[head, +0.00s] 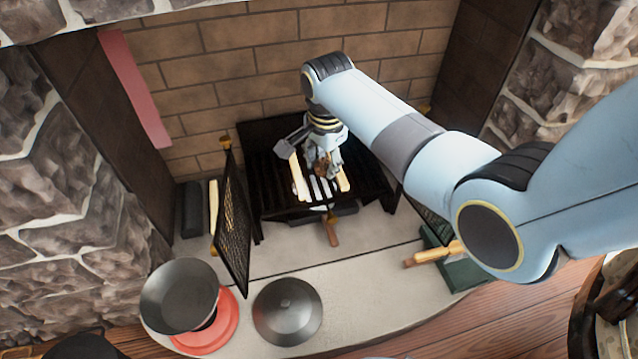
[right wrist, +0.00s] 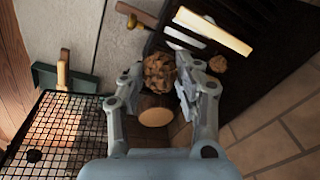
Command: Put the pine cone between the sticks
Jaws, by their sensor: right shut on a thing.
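My right gripper (head: 322,172) is inside the fireplace, low over the black grate (head: 266,188). In the right wrist view, its fingers (right wrist: 160,82) are shut on a rough brown pine cone (right wrist: 158,70). The pine cone also shows below the gripper in the head view (head: 321,167), partly hidden by the fingers. Two pale sticks, the left stick (head: 299,177) and the right stick (head: 341,174), lie on the grate either side of the held cone. A pale stick (right wrist: 213,30) also shows in the right wrist view. I cannot tell whether the cone touches anything below. My left gripper is out of view.
A mesh screen (head: 233,225) stands left of the grate. A dark pan (head: 180,294), a red disc (head: 226,331) and a grey lid (head: 287,311) are on the hearth. A green dustpan (head: 463,274) is at right. A smaller brown lump (right wrist: 217,63) lies beyond the fingers.

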